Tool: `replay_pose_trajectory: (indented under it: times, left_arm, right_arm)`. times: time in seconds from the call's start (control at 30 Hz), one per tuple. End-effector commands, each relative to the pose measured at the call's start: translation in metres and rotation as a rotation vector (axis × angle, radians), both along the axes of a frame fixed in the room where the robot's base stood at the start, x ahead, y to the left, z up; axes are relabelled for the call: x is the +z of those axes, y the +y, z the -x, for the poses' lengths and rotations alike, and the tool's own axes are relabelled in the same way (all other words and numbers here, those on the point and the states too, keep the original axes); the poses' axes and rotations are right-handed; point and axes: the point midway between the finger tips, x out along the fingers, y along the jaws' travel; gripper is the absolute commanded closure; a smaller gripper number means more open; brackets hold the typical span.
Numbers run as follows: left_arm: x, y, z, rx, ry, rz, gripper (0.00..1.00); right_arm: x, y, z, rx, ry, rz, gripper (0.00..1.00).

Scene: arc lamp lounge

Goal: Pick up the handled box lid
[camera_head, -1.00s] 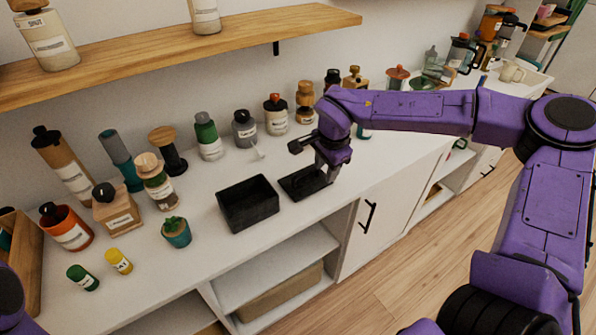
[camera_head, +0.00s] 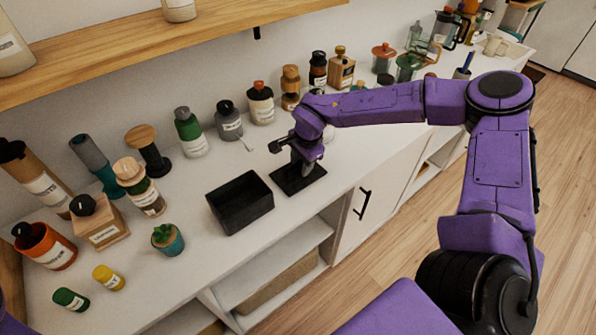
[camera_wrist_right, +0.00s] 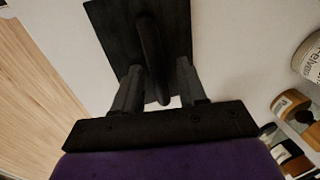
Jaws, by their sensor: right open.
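The handled box lid (camera_head: 291,185) is a flat black plate lying on the white counter, just right of the open black box (camera_head: 240,203). My right gripper (camera_head: 300,170) is over the lid, pointing down, and hides part of it. In the right wrist view, the lid (camera_wrist_right: 110,22) has a raised bar handle (camera_wrist_right: 150,50) along its middle. The open fingers of my right gripper (camera_wrist_right: 159,75) are on either side of the handle, with gaps showing. My left gripper is not in view.
A potted plant (camera_head: 168,240) stands left of the box. A wooden shelf (camera_head: 130,50) hangs above. Bare counter lies right of the lid.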

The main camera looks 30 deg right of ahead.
Motion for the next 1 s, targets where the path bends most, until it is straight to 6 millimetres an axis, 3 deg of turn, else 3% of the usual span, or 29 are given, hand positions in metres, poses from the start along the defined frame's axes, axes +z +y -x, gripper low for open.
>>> replay_pose_trajectory:
  times: [0.2, 0.27, 0.33, 0.37, 0.77, 0.93, 1.0]
  left_arm:
    - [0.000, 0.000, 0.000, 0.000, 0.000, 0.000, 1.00]
    - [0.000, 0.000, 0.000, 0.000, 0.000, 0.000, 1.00]
    - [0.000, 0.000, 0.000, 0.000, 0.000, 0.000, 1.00]
    - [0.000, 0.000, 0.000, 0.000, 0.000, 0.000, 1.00]
    - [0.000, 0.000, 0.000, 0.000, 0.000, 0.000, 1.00]
    - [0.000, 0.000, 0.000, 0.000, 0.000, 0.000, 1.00]
    - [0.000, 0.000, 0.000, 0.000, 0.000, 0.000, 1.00]
  right_arm:
    - [-0.002, 0.001, -0.001, 0.001, -0.001, 0.000, 0.59]
    - [-0.002, 0.001, -0.001, 0.001, -0.001, 0.000, 0.75]
    - [-0.002, 0.001, -0.001, 0.001, -0.001, 0.000, 0.98]
    - [-0.002, 0.001, -0.001, 0.001, -0.001, 0.000, 1.00]
    - [0.005, 0.001, -0.002, 0.000, -0.004, 0.000, 1.00]
    - [0.033, 0.001, -0.003, 0.000, -0.007, -0.002, 1.00]
    - [0.049, -0.007, 0.010, -0.003, -0.009, -0.006, 1.00]
